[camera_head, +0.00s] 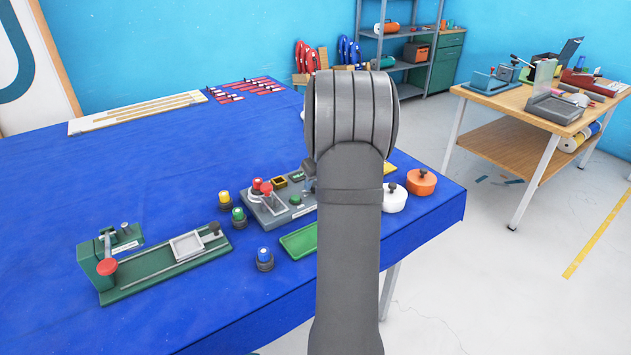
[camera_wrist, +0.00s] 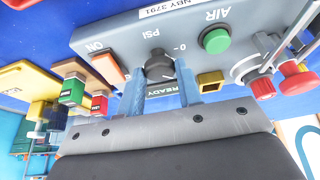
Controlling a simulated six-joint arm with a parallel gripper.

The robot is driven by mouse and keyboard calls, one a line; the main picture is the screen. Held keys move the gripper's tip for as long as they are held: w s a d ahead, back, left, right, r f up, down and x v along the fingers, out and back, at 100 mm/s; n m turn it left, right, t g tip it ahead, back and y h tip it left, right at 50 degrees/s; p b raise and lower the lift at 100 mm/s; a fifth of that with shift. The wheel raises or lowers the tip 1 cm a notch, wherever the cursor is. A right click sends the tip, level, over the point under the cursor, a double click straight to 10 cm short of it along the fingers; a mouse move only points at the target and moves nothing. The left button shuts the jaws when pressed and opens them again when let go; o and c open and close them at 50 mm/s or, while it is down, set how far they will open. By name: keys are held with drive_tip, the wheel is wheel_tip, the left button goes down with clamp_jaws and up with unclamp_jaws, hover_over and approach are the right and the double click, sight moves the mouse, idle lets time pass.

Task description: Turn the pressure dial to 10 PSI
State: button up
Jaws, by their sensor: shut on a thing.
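The pressure dial (camera_wrist: 159,66) is a dark round knob on a grey control panel (camera_wrist: 120,38), next to the printed "PSI" and a "0" mark. My gripper (camera_wrist: 160,80) has its two blue fingers on either side of the dial and is shut on it. I cannot tell which way the dial's pointer faces, and other scale marks are hidden or unreadable. In the head view the grey panel (camera_head: 262,216) sits on the blue table, with my arm hiding its right part, the dial and the gripper.
On the panel are a green button (camera_wrist: 215,40), a yellow-framed square (camera_wrist: 211,81), an orange switch (camera_wrist: 108,68) and red knobs (camera_wrist: 262,88). Coloured caps, a green tray (camera_head: 299,241) and white and orange round containers (camera_head: 421,182) stand close by.

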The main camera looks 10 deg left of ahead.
idle(0.4)
drive_tip(key=o, duration=1)
drive_tip(key=shift+c, duration=0.2)
drive_tip(key=shift+r, duration=0.1)
drive_tip(key=v, duration=1.7)
drive_tip(key=shift+r, duration=0.2)
drive_tip(key=shift+a+f, duration=0.15)
drive_tip(key=x, duration=1.7)
drive_tip(key=shift+f, duration=0.15)
